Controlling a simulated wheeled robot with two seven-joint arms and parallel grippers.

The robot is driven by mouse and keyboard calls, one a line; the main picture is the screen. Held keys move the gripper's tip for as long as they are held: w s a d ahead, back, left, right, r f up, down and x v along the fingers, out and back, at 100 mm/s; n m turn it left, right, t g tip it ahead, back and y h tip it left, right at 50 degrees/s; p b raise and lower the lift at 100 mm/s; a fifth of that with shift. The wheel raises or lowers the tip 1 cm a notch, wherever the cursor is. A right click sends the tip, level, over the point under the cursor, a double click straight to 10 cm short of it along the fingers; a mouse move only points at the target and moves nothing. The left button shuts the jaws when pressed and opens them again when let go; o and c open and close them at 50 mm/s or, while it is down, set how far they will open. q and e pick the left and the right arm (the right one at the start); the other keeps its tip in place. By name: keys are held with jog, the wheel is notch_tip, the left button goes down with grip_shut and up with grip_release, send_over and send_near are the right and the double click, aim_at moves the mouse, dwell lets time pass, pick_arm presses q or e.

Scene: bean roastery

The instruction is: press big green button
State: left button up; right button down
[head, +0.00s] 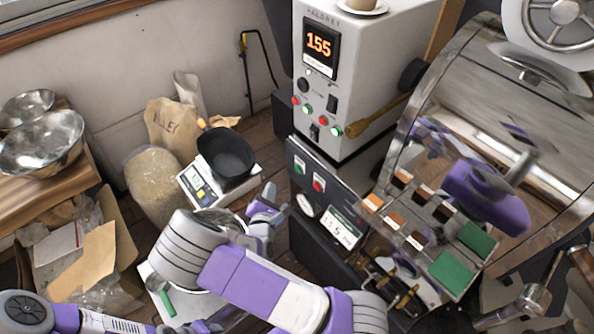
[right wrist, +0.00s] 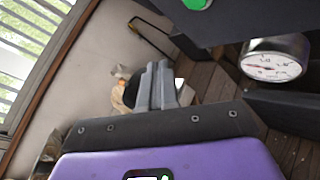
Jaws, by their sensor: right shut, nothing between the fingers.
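A green button (head: 300,168) is on the dark front panel below the grey control box, above and left of a red button (head: 318,186). In the right wrist view a large green button (right wrist: 197,3) is cut off by the top edge. My right gripper (head: 270,194) is left of and a little below the green button in the head view, apart from it. In the right wrist view its grey fingers (right wrist: 158,70) are together and empty. Part of my left arm shows at the bottom left, but I do not see its gripper.
The control box (head: 370,75) has a 155 display and several small buttons. A gauge (right wrist: 274,58) juts from the dark panel. A sample tray (head: 418,228) stands to the right. A black pan (head: 226,154) on a scale is left of my right gripper.

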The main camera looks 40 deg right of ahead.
jog(key=b, duration=0.1)
send_near(294, 164)
jog(key=w+a, duration=0.1)
jog(key=w, duration=0.2)
jog(key=shift+w+d+f, duration=0.1)
jog(key=shift+d+f, duration=0.05)
jog(key=shift+d, duration=0.35)
jog(key=shift+d+f, duration=0.15)
jog(key=shift+d, duration=0.4)
jog(key=shift+d, duration=0.1)
dwell(0.9)
jog(key=shift+d, duration=0.3)
jog(key=shift+d+p, duration=0.3)
jog(key=shift+d, duration=0.15)
dwell(0.6)
jog(key=shift+a, duration=0.85)
